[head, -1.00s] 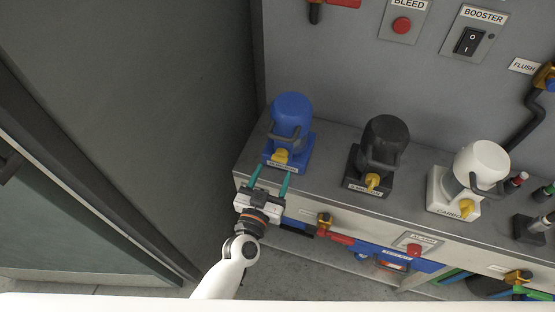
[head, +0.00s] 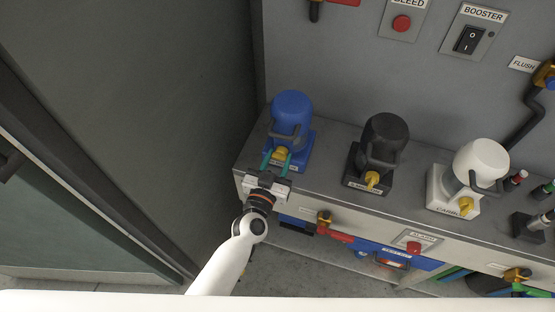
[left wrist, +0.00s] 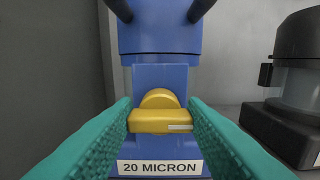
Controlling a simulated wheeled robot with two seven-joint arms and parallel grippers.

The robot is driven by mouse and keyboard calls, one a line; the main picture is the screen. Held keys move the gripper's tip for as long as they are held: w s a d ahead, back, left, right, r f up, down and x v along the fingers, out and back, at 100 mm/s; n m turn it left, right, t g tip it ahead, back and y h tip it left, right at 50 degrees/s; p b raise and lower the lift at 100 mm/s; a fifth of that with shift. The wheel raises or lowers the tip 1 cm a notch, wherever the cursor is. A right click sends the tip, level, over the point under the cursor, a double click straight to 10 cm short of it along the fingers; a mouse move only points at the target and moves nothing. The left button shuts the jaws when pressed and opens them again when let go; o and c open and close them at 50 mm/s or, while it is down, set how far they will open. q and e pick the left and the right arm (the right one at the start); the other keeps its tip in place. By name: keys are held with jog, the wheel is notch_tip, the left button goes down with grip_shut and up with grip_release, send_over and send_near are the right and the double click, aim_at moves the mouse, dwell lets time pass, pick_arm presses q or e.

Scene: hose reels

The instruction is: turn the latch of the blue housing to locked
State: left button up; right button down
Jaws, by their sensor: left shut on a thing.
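The blue housing (head: 291,112) stands upright at the left end of the grey ledge, with a dark handle on its front. Its yellow latch (head: 281,153) sits low on the front. In the left wrist view the latch (left wrist: 160,120) is a round knob with a bar lying level, a white mark at the bar's right end. A label below reads "20 MICRON" (left wrist: 160,168). My left gripper (head: 275,162) has its teal fingers on either side of the latch bar, shut on it. My right gripper is not in view.
A black housing (head: 385,140) and a white housing (head: 480,160), each with a yellow latch, stand to the right on the ledge (head: 330,152). A grey wall (head: 150,90) rises close on the left. Valves and hoses are below the ledge.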

pick_arm(q)
jog(key=shift+n, duration=1.5)
jog(key=n, duration=0.5)
jog(key=shift+a+f, duration=0.1)
jog(key=n+b, duration=0.1)
jog(key=n, duration=0.4)
jog(key=shift+f+n, duration=0.1)
jog(key=shift+n, duration=0.3)
jog(key=shift+n+b, duration=0.5)
jog(key=shift+n, duration=1.5)
jog(key=o, duration=1)
